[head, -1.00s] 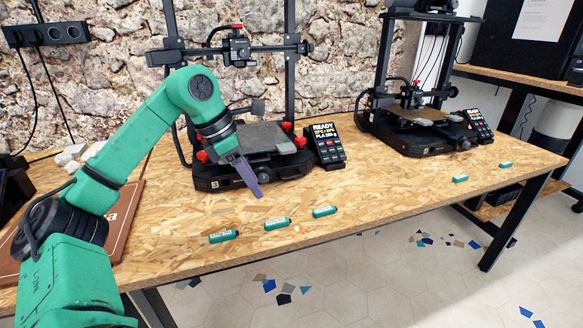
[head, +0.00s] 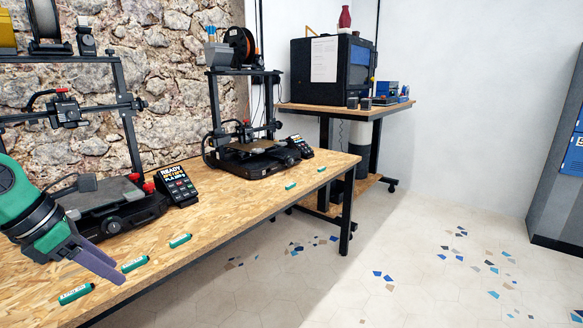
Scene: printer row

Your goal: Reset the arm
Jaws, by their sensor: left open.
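My left arm is green and comes in from the left edge in the head view. Its purple-fingered left gripper (head: 97,262) hangs over the wooden table (head: 215,205), in front of the nearer printer. The fingers overlap each other in this view, and I see nothing held between them. Small green sticks lie on the table near the fingers: one (head: 76,293) to their lower left, one (head: 135,263) just beside the fingertips, and one (head: 180,240) further right. My right gripper is not in view.
The nearer black printer (head: 115,208) with a lit READY screen (head: 176,185) stands at the left. A second printer (head: 250,158) stands further along the table, with two more green sticks before it. A black enclosure (head: 330,72) sits on a cart beyond. The floor at right is open.

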